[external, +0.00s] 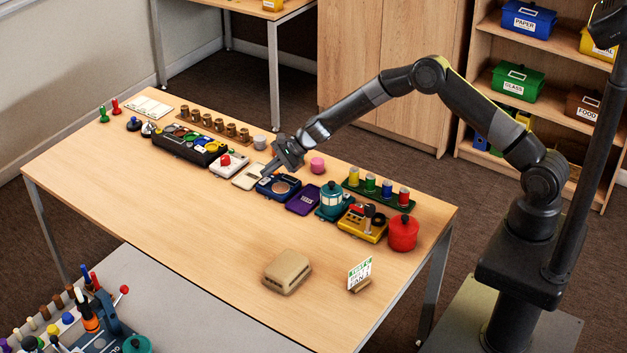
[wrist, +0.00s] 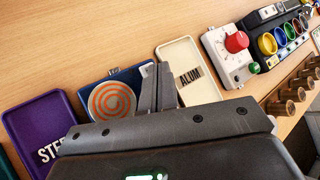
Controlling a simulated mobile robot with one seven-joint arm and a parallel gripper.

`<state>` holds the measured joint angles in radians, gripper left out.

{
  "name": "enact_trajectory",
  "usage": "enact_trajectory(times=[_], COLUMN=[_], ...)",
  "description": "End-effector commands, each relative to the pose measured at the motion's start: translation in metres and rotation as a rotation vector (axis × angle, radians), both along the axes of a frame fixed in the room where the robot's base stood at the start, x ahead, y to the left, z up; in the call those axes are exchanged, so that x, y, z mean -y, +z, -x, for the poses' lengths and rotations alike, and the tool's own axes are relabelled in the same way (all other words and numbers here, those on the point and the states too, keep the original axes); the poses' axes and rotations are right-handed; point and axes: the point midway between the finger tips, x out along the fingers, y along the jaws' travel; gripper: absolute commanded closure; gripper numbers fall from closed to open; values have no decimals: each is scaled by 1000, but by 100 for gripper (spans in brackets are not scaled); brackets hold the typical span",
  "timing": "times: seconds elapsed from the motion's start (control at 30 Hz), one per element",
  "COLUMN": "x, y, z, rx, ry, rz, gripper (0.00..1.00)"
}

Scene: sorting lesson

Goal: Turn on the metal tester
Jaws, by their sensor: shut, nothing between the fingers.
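A dark blue device (external: 278,188) with a round pad sits in the row on the table; it looks like the metal tester. In the wrist view the blue device (wrist: 92,82) shows an orange spiral on a grey disc. A small silvery part (wrist: 114,70) stands at its far edge. My gripper (external: 267,173) is shut and empty, low over the border between the device and the cream tray marked ALUM (external: 247,178). In the wrist view the shut fingers (wrist: 158,72) cover the device's right side. I cannot tell whether they touch it.
A white box with a red knob (external: 229,166) stands left of the cream tray. A tan block (external: 287,271) lies in front. The table's front middle is clear.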

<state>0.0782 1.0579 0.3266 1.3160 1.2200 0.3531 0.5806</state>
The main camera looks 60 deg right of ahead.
Motion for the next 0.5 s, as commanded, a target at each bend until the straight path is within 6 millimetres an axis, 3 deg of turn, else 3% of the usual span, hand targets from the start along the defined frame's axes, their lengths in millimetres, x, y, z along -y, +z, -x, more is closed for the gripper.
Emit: enact_trajectory(times=[0.5], x=[-2], y=[-8], z=[0], rx=[0], ry=[0], rz=[0], gripper=[100])
